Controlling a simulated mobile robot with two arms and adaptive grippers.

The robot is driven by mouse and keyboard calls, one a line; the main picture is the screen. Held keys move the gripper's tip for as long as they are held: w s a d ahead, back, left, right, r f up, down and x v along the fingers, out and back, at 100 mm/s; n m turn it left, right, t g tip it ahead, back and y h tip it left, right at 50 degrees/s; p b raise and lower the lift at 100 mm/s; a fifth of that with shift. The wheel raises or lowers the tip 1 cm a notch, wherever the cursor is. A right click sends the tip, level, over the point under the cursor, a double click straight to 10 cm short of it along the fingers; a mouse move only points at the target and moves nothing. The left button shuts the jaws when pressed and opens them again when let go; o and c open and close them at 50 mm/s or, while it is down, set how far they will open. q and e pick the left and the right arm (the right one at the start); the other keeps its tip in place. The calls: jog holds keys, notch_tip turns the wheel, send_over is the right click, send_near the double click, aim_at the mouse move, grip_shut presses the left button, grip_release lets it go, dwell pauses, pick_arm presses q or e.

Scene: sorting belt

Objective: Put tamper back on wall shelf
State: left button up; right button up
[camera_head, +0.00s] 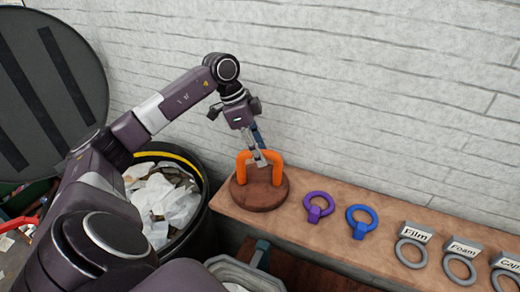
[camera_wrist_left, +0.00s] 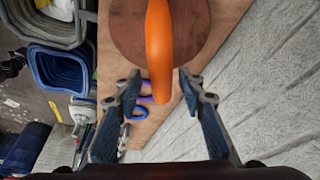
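The tamper is a round dark wooden disc with an orange arched handle (camera_head: 277,170). It appears to sit upright on the left end of the wooden wall shelf (camera_head: 335,235). My left gripper (camera_head: 258,158) is at the top of the handle, reaching down from above. In the left wrist view the orange handle (camera_wrist_left: 159,50) lies in line with the gap between the blue-padded fingers (camera_wrist_left: 160,85). The fingers are spread, with visible room on both sides of the handle. The wooden disc (camera_wrist_left: 190,25) shows behind it. My right gripper is in neither view.
A purple ring (camera_head: 318,207) and a blue ring (camera_head: 361,221) are on the shelf right of the tamper. Grey rings with labels, such as Film (camera_head: 411,243), follow further right. A dark bin (camera_head: 195,240) with crumpled paper stands left of the shelf. A white brick wall is behind.

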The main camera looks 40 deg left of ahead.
pick_arm(q)
jog(key=shift+r, duration=0.1)
jog(key=shift+a+r, duration=0.15)
jog(key=shift+r, duration=0.1)
jog(key=b+v, duration=0.1)
jog(key=v, duration=1)
jog(key=shift+r+b, duration=0.2)
jog(key=shift+b, duration=0.15)
jog(key=shift+s+f, duration=0.1)
jog(key=shift+s, duration=0.05)
